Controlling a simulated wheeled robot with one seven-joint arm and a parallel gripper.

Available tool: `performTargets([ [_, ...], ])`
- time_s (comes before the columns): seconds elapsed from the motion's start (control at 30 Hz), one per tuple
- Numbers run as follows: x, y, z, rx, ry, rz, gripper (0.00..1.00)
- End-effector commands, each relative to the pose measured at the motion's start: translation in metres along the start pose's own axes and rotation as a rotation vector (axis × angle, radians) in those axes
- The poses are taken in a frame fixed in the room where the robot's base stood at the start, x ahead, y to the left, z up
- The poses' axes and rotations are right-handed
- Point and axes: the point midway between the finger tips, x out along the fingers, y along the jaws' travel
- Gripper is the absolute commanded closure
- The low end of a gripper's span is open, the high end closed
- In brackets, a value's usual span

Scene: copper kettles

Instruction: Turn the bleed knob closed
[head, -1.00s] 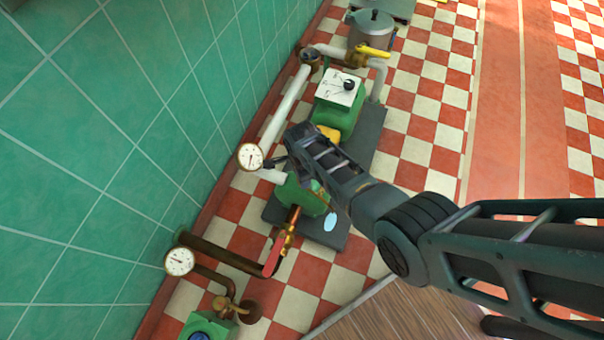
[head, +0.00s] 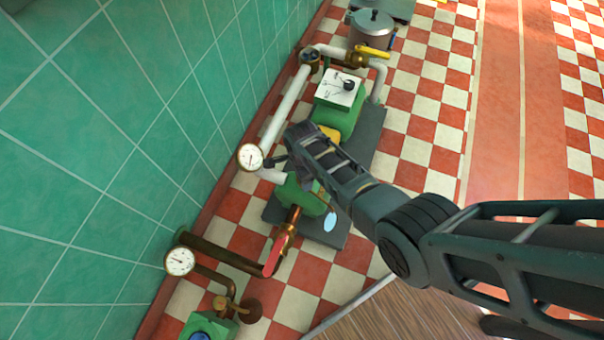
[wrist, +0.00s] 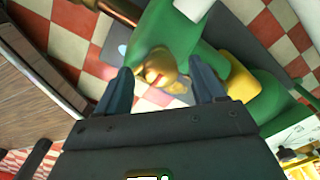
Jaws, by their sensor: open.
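In the wrist view, a round brass knob (wrist: 156,76) with a red mark sits on the green pump body (wrist: 205,65). I take it to be the bleed knob. My gripper (wrist: 161,70) is open, with one dark finger on each side of the knob in this view. I cannot tell whether either finger touches it. In the head view, my gripper (head: 307,184) is over the near end of the green pump (head: 291,190), and the arm hides the knob.
A copper pipe with a red lever (head: 273,256) lies just below the pump. A white pipe with a gauge (head: 250,157) runs along the wall side. A yellow-handled valve (head: 373,51) and a metal pot (head: 371,27) stand farther back. Checkered floor is open to the right.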

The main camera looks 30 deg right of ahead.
Motion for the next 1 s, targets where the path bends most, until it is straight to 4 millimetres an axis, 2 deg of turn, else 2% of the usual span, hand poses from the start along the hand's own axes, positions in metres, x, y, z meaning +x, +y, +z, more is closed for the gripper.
performTargets([
  [0.2,-0.039,0.000,0.000,0.000,0.000,-0.002,0.31],
  [0.4,-0.065,0.000,0.000,0.000,-0.001,-0.001,0.31],
  [0.57,-0.072,0.000,0.000,0.000,0.000,0.000,0.31],
  [1.0,-0.072,0.000,0.000,0.000,0.000,0.000,0.31],
])
